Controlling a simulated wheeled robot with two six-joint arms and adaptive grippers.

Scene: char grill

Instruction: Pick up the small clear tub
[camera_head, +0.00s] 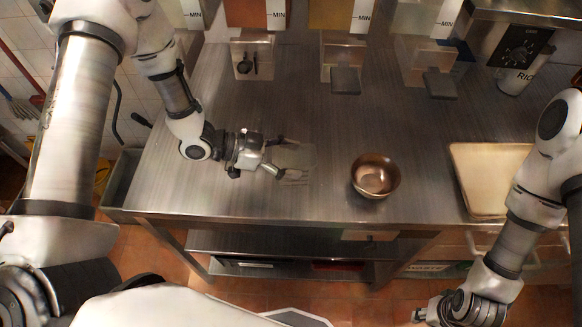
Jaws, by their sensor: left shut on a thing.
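The small clear tub (303,157) is a faint, see-through shape over the steel counter, left of the metal bowl. My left gripper (288,159) reaches in from the left with its fingers on either side of the tub, shut on it. The tub's edges are hard to make out, and I cannot tell whether it is off the counter. My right gripper (420,314) is low at the bottom right, in front of the counter and away from the tub. Its fingers are too small and dark to tell whether they are open.
A metal bowl (375,176) stands on the steel counter (225,195) right of the tub. A shallow tray (462,160) lies at the right. Dispensers marked MIN (277,14) and a canister (515,80) line the back.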

